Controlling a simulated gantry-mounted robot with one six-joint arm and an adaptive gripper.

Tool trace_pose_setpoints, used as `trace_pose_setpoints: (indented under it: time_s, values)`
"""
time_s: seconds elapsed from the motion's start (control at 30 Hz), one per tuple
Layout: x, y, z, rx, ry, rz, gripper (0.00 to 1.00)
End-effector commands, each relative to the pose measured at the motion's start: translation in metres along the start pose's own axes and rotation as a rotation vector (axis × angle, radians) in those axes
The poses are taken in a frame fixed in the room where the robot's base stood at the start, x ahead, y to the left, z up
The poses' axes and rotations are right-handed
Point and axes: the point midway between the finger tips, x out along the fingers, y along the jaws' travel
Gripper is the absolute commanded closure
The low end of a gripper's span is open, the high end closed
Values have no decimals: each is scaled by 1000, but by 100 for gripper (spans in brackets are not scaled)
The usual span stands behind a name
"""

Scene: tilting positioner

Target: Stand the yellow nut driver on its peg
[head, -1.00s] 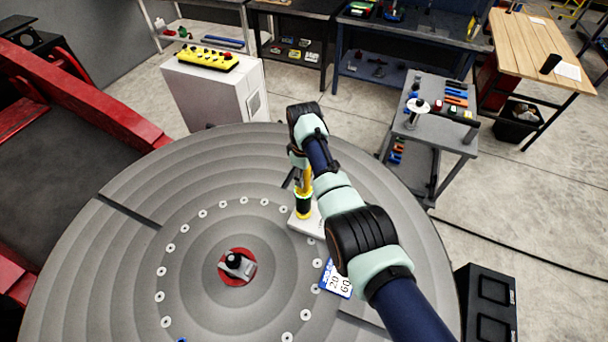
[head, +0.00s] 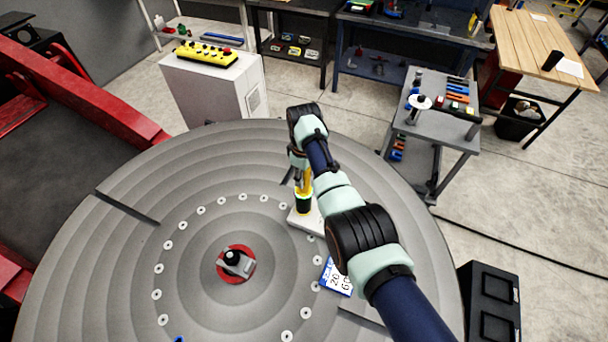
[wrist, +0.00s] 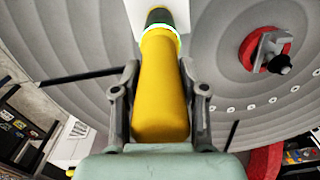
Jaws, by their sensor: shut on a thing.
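The yellow nut driver (head: 305,182) is upright in the head view, and its thick yellow handle (wrist: 160,95) fills the middle of the wrist view. My gripper (head: 303,174) is shut on this handle, with one finger on each side in the wrist view (wrist: 160,82). Driver and cylinder look in line and touching. The peg itself cannot be made out; how far the driver is seated is hidden.
The pale block stands on the large grey round table (head: 110,260). A red disc with a grey clamp and black knob (head: 236,262) is at its centre. A blue-white number card (head: 336,278) lies right of it. The table's left side is clear.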

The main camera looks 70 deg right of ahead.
Motion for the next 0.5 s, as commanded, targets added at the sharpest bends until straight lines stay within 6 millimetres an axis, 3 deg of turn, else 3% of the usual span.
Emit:
trace_pose_setpoints:
  time_s: [0.33,0.37,0.5]
  values:
    - [2,1,-1,0,2,2,99]
    - [2,1,-1,0,2,2,54]
    - [3,0,0,0,1,1,31]
